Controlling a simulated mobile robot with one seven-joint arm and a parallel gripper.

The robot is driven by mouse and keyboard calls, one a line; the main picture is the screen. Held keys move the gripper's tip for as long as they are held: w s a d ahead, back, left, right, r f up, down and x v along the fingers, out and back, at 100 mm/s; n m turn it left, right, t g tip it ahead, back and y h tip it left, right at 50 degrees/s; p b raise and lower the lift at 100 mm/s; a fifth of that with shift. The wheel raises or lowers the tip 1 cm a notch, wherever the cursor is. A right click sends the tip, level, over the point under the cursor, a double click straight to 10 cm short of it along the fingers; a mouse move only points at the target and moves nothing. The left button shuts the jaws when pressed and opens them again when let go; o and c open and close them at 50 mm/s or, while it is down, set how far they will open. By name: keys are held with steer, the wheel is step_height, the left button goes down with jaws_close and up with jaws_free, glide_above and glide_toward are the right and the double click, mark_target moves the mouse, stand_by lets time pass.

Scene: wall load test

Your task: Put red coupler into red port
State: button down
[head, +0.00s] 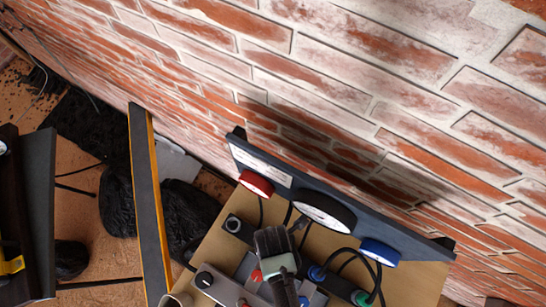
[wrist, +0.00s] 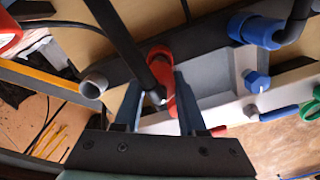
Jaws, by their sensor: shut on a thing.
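In the wrist view my gripper (wrist: 160,121) has its two blue-grey fingers on either side of a red part, the red coupler (wrist: 171,85). It is shut on this coupler. A black hose runs across the coupler and hides some of it. In the head view a small red piece (head: 256,275) shows beside my dark wrist, low in the picture.
A dark panel (head: 410,243) with a red, a white and a blue dial (head: 380,250) leans by the brick wall. A blue coupler (wrist: 262,30) and hoses crowd the board to the right. A grey tube (wrist: 94,86) stands left of the fingers.

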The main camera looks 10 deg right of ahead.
steer(key=shift+f, duration=0.2)
stand_by(0.3)
steer(key=shift+f+b, duration=0.4)
steer(key=shift+f, duration=0.1)
steer(key=shift+f, duration=0.1)
stand_by(0.3)
steer(key=shift+f+b, duration=0.4)
steer(key=shift+f, duration=0.15)
steer(key=shift+f, duration=0.15)
stand_by(0.4)
jaws_free()
stand_by(0.4)
